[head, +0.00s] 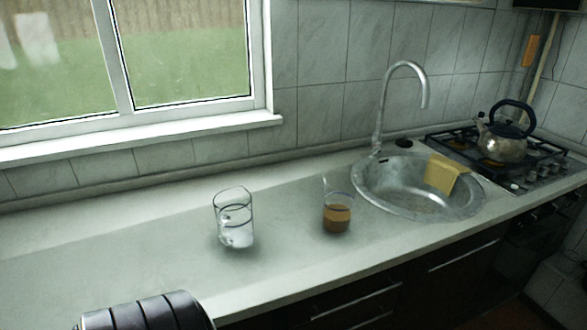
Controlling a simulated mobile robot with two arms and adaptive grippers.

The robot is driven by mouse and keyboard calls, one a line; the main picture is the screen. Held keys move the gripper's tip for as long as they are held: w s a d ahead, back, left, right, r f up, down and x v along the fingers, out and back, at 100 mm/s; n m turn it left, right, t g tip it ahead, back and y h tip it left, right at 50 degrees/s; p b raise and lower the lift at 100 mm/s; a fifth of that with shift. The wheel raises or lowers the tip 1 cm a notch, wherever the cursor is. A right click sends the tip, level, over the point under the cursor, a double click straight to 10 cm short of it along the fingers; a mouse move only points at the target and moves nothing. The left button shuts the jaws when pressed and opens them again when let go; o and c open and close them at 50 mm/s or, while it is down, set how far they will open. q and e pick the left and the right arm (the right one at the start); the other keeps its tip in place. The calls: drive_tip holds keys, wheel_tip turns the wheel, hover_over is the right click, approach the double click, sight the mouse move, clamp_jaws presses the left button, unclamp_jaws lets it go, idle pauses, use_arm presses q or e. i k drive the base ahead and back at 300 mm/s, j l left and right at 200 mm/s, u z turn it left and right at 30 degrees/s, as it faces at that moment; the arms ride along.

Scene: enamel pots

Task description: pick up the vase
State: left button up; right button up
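I see no thing that is clearly a vase. Two clear glass vessels stand upright on the counter. The left one, a clear glass (234,219), has something whitish in its lower part. The right one, a glass with brown contents (337,213), stands just left of the sink and is filled to about half. I cannot tell whether either is the vase. Neither of my grippers shows in the head view, and nothing touches the two vessels.
The pale counter (140,250) is clear left of the glasses. A round steel sink (385,205) with a yellow cloth (441,175) on its rim and a tall faucet (380,115) lies to the right. A kettle (502,143) stands on the gas stove (545,170). A window (190,50) is behind.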

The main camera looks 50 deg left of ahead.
sight(340, 186)
drive_tip(key=u, duration=1.4)
drive_tip(key=i+l+z, duration=0.4)
drive_tip(key=k+l, duration=0.15)
drive_tip(key=k+l+z, duration=0.1)
drive_tip(key=l, duration=0.3)
drive_tip(key=k+l, duration=0.15)
drive_tip(key=l, duration=0.15)
